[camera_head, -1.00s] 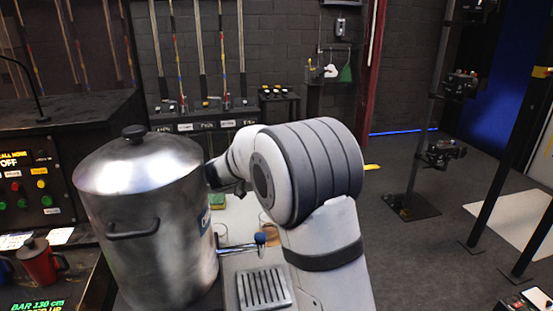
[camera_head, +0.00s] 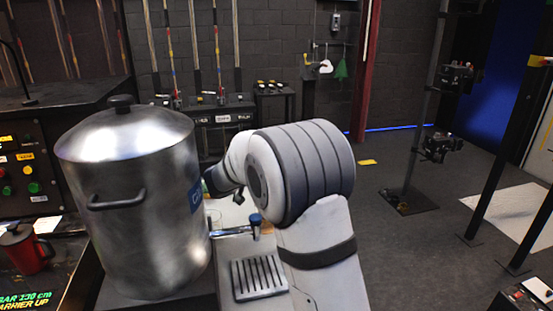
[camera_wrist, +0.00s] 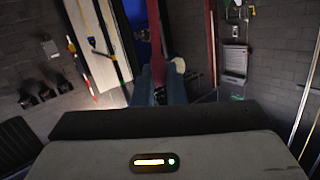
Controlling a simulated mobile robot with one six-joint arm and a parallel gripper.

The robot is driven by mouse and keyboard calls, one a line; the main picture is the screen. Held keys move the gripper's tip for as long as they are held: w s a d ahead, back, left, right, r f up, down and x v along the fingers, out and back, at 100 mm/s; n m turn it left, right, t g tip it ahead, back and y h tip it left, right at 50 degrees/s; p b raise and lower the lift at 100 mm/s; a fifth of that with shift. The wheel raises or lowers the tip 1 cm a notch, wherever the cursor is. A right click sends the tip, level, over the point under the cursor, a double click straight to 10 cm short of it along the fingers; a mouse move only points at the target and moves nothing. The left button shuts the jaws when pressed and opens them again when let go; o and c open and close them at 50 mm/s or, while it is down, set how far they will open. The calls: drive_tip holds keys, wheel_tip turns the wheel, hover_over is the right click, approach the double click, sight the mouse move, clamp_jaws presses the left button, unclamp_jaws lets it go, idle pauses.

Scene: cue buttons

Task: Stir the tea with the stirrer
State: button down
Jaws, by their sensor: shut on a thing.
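In the wrist view my gripper (camera_wrist: 160,92) shows as two blue-grey fingers beyond its own grey body. They are closed around a reddish stick, apparently the stirrer (camera_wrist: 157,45), which points up in the picture. In the head view the gripper and stirrer are hidden behind my arm and the large metal urn (camera_head: 140,215). A clear glass (camera_head: 214,216) shows partly between the urn and my arm. I cannot make out the tea in the current views.
A tap with a dark blue lever (camera_head: 255,220) sticks out right of the urn, above a slotted drip tray (camera_head: 258,277). A red mug (camera_head: 25,250) stands at the far left. A black stand (camera_head: 405,200) and open floor lie to the right.

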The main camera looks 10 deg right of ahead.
drive_tip(key=shift+a+f+b, duration=0.25)
drive_tip(key=shift+f+b, duration=0.2)
drive_tip(key=shift+f, duration=0.75)
drive_tip(key=shift+a+f+b, duration=0.2)
drive_tip(key=shift+f+b, duration=0.2)
drive_tip(key=shift+f, duration=0.8)
